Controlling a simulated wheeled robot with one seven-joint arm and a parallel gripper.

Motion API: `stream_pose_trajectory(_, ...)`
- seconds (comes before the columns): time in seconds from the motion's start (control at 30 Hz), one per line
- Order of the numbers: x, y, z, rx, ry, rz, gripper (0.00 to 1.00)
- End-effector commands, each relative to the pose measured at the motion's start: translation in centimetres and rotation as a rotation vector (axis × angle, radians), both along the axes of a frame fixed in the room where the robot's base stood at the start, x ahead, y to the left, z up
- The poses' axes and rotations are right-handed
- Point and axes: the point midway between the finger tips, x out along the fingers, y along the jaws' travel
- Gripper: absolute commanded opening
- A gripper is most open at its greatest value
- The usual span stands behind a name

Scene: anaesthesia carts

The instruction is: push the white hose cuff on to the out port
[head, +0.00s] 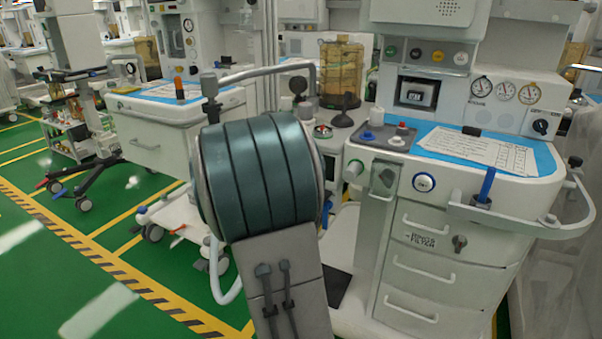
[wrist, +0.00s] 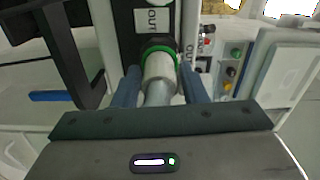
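In the wrist view the white hose cuff (wrist: 160,68) stands between the two blue-grey fingers of my gripper (wrist: 161,84). The fingers lie close along both sides of the cuff and appear shut on it. The grey hose (wrist: 159,94) runs from the cuff back toward my palm. The out port (wrist: 158,44) shows as a green ring on a dark panel, directly beyond the cuff and lined up with it. The cuff's far end meets or overlaps the ring; how far it is on I cannot tell. In the head view my arm hides the gripper, cuff and port.
An OUT label (wrist: 153,20) sits just above the port. A panel with coloured knobs (wrist: 231,70) is to the right, and a dark frame (wrist: 68,55) to the left. In the head view a drawer cart (head: 445,260) stands right, with open green floor (head: 60,270) left.

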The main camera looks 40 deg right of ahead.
Motion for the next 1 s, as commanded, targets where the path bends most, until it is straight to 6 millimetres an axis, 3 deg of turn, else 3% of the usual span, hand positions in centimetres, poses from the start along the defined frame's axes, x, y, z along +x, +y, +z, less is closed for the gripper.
stream_pose_trajectory(0.33,-0.1,0.1,0.0,0.001,0.0,0.0,0.54)
stream_pose_trajectory(0.47,-0.4,1.1,0.0,0.003,0.001,0.002,0.54)
stream_pose_trajectory(1.0,-4.5,11.2,0.1,0.001,0.0,0.003,0.54)
